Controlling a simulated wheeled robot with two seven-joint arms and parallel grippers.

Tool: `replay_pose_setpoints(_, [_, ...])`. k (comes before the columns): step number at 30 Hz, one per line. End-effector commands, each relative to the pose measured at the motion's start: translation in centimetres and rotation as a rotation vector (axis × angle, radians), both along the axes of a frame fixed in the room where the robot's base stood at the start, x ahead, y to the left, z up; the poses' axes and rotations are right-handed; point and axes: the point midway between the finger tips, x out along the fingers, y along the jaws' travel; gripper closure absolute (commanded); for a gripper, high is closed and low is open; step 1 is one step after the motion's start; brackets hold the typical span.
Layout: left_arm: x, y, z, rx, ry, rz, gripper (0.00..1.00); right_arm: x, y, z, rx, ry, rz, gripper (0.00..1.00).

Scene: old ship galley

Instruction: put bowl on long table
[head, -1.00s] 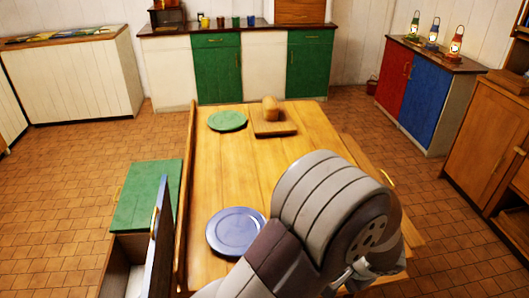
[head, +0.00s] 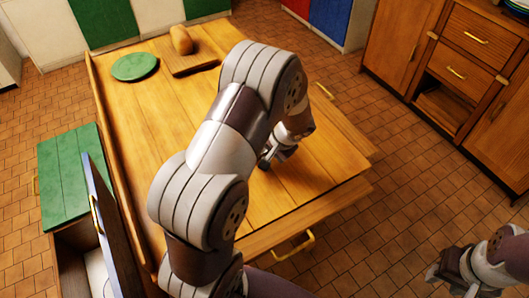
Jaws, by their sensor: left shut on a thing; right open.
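The long table (head: 290,205) is a wooden table in the middle of the head view. My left arm reaches across it. My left gripper (head: 267,161) is low over the right part of the tabletop, close to the wood. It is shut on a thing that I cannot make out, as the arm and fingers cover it. I see no bowl in the open. My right gripper (head: 437,276) is open at the lower right, above the floor and clear of the table.
A green plate (head: 135,67) and a loaf (head: 181,40) on a cutting board (head: 195,66) are at the table's far end. A green-topped cabinet (head: 68,175) with an open drawer or door (head: 98,222) stands at left. Wooden cabinets (head: 450,70) stand at right.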

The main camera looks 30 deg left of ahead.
Motion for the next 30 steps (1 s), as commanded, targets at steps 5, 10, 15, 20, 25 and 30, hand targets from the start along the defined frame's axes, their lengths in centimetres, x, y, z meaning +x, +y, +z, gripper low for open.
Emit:
replay_pose_setpoints(5, [1.7, 0.6, -1.5, 0.001, 0.0, -0.001, 1.0, 0.0, 0.0, 0.2, 0.0, 0.0, 0.0, 0.57])
replay_pose_setpoints(10, [1.7, 0.6, -4.5, 0.001, 0.001, -0.003, 1.0, 0.0, 0.0, -0.1, 0.0, 0.0, 0.0, 0.57])
replay_pose_setpoints(15, [1.8, 0.6, -5.0, 0.001, -0.001, -0.002, 1.0, 0.0, 0.0, 0.0, 0.0, 0.0, 0.0, 0.57])
replay_pose_setpoints(20, [1.7, 0.6, -5.1, 0.001, -0.002, -0.001, 1.0, 0.0, 0.0, -0.2, 0.0, 0.0, 0.0, 0.57])
replay_pose_setpoints(25, [1.7, 0.6, -5.4, 0.001, -0.002, -0.001, 0.76, 0.0, 0.0, -0.5, 0.0, 0.0, 0.0, 0.57])
replay_pose_setpoints(30, [1.7, 0.6, -5.4, 0.0, -0.001, -0.002, 0.61, 0.0, 0.0, -0.5, 0.0, 0.0, 0.0, 0.57])
